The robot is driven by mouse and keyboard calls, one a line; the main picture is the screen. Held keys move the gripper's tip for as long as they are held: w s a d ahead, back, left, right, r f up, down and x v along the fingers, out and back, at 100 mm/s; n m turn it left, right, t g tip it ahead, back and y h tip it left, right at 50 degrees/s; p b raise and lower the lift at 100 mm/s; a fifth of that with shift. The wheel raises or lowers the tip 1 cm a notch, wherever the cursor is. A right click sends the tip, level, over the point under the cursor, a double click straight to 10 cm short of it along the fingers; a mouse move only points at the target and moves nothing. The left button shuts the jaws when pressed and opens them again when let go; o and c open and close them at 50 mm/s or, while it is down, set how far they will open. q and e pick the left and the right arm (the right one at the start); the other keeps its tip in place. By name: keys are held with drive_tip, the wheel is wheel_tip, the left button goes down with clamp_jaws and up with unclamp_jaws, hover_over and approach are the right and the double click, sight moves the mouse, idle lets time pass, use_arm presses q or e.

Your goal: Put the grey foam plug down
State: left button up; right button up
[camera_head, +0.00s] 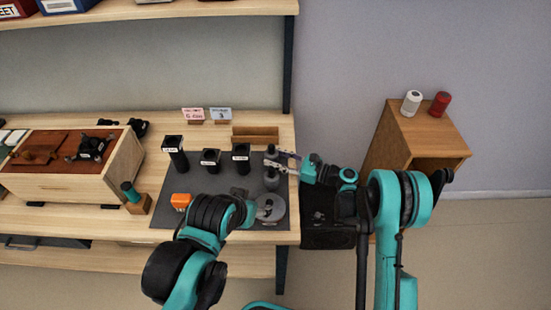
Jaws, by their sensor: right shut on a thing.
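My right gripper (281,157) reaches in from the right over the right edge of the dark mat (168,215). It is shut on a small dark grey cylinder, which looks like the grey foam plug (271,152). Another dark grey cylinder (271,179) shows just below it in the picture; I cannot tell whether the two touch. My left gripper (242,194) is low over the front of the mat, beside a round grey disc (270,208). Its fingers are too dark and small to read.
Several black labelled holders, one a tall tube (175,155), stand on the mat. An orange block (181,201) is at its front left. A wooden case (70,180) fills the bench's left. Two small cards (193,114) stand behind. A wooden cabinet (435,135) carries two cans.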

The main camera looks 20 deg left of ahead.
drive_tip(key=o, duration=1.1)
drive_tip(key=shift+r, duration=0.1)
drive_tip(key=s+d+p, duration=0.1)
drive_tip(key=d+p, duration=0.2)
drive_tip(key=d, duration=0.9)
drive_tip(key=shift+s+p, duration=0.15)
drive_tip(key=shift+p, duration=0.2)
drive_tip(key=s+d+r+n+t+h, duration=0.1)
drive_tip(key=s+d+r+n+h, duration=0.15)
drive_tip(key=r+n+h, duration=0.2)
drive_tip(key=s+d+r+n+t+h, duration=0.2)
drive_tip(key=d+r+n+h, duration=0.15)
drive_tip(key=r, duration=0.25)
drive_tip(key=s+d+r+n+t+h, duration=0.2)
drive_tip(key=s+d+n+h, duration=0.8)
drive_tip(key=s+d, duration=0.8)
drive_tip(key=shift+s+d+n, duration=0.15)
drive_tip(key=shift+s+n, duration=0.25)
drive_tip(key=shift+n, duration=0.2)
